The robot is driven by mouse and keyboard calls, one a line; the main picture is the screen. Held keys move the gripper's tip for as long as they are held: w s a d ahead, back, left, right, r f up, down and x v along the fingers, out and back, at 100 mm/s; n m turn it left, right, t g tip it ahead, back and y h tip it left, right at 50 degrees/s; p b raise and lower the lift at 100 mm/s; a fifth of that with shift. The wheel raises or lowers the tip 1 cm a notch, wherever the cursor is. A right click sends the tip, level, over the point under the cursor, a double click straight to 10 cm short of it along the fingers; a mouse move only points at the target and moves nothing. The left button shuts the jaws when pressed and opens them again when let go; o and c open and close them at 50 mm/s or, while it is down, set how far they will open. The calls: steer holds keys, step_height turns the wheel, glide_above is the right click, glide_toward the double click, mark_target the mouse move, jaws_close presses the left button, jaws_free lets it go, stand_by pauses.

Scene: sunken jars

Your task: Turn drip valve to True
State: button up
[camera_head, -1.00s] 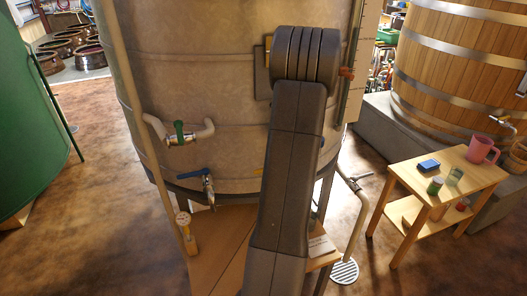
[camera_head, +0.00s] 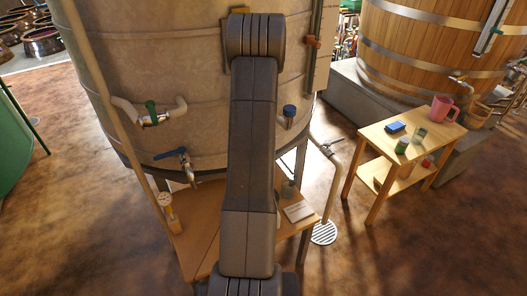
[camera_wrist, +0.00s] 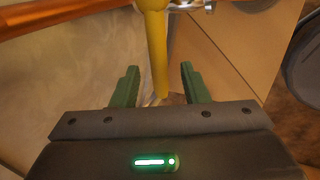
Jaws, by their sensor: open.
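A yellow lever (camera_wrist: 155,50) on a metal fitting (camera_wrist: 190,5) fills the top middle of the wrist view. No label shows whether it is the drip valve. My gripper (camera_wrist: 159,68) is open, with its green fingers on either side of the lever's free end and a visible gap on each side. In the head view my arm hides the gripper and the yellow lever. The big steel tank (camera_head: 170,70) there carries a green-handled valve (camera_head: 151,112), a blue-handled tap (camera_head: 184,163) and a blue-topped fitting (camera_head: 289,112).
A pipe (camera_head: 333,185) with a lever runs down to a round floor drain (camera_head: 323,233) right of the tank. A wooden platform (camera_head: 195,240) lies below the tank. Brown floor is open at lower left.

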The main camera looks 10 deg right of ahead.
steer(key=shift+x, duration=1.3)
